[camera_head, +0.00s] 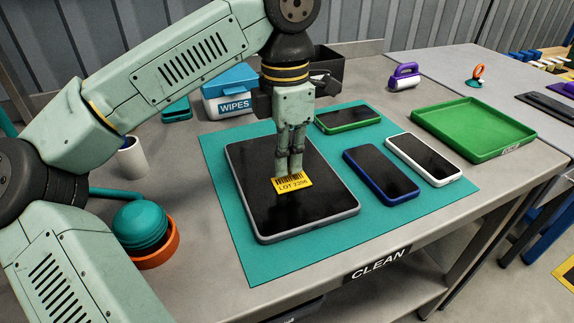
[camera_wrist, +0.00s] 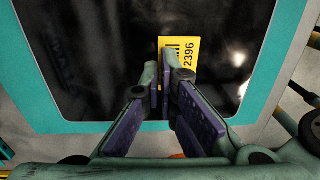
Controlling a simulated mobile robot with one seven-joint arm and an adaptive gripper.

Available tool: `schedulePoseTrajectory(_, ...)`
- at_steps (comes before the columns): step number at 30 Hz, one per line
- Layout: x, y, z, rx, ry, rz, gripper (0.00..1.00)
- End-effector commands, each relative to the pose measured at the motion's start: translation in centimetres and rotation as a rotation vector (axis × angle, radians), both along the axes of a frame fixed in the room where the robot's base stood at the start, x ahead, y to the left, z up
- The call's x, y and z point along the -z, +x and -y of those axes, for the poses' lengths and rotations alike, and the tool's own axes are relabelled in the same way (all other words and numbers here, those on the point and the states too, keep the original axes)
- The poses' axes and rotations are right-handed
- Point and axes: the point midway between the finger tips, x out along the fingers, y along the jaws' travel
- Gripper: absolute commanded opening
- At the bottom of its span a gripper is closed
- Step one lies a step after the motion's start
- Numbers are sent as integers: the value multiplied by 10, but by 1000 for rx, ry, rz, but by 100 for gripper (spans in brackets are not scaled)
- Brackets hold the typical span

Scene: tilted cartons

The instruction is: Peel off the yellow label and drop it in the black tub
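The yellow label (camera_head: 293,184), printed with a barcode and "LOT 2396", lies on the dark screen of a large grey-framed tablet (camera_head: 325,203). It also shows in the wrist view (camera_wrist: 187,50). My gripper (camera_head: 289,171) points down with its fingertips at the label's far edge in the head view. The fingers are close together. In the wrist view the fingertips (camera_wrist: 160,66) overlap one side of the label; whether they pinch it is unclear. The black tub (camera_head: 329,66) stands behind my gripper, partly hidden by it.
The tablet lies on a teal mat (camera_head: 262,262) with green (camera_head: 347,118), blue (camera_head: 381,174) and white (camera_head: 424,159) phones to its right. A wipes box (camera_head: 230,91) stands behind left. A green tray (camera_head: 474,128) is at right.

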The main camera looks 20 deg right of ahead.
Motion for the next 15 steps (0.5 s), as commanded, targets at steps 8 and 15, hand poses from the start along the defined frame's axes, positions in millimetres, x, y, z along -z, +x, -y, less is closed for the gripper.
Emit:
schedulePoseTrajectory(8, -8, 0, 0, 0, 0, 0, 0)
schedulePoseTrajectory(15, -18, 1, 0, 0, 0, 0, 0)
